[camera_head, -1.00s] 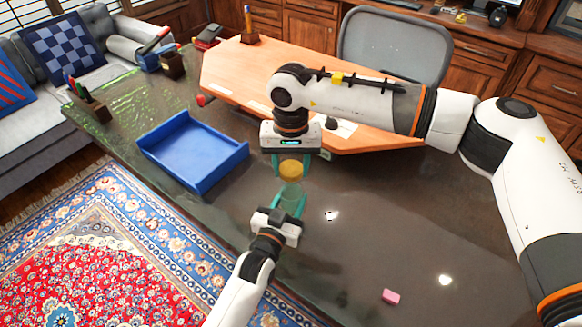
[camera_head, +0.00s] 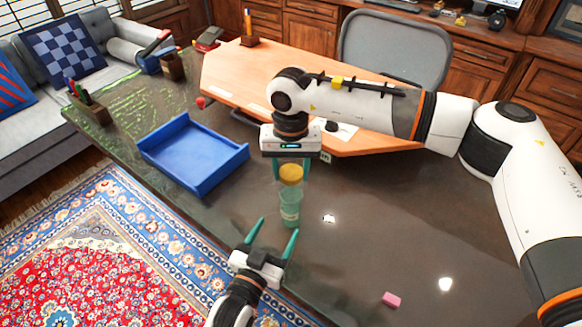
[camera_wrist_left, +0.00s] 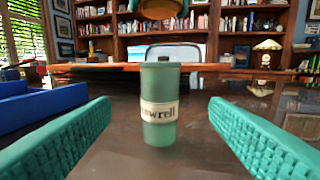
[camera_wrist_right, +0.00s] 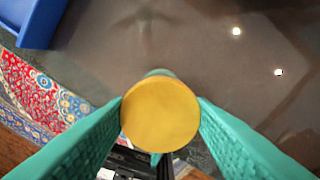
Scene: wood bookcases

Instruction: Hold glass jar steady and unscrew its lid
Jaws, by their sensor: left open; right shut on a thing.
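The greenish glass jar (camera_head: 290,207) stands upright on the dark glossy table. In the left wrist view the jar (camera_wrist_left: 159,105) shows a cream label and a bare top. The yellow round lid (camera_head: 291,174) is above it, with a gap between them in that view. My right gripper (camera_head: 291,168) points down, shut on the lid; the right wrist view shows the lid (camera_wrist_right: 160,114) between its fingers, hiding most of the jar. My left gripper (camera_head: 275,230) is open and empty, apart from the jar on its near side, fingers pointing towards it.
A blue tray (camera_head: 194,178) lies left of the jar. A small pink block (camera_head: 391,299) lies at the front right. A wooden desk section (camera_head: 235,78) and a grey chair (camera_head: 395,45) are behind. The table right of the jar is clear.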

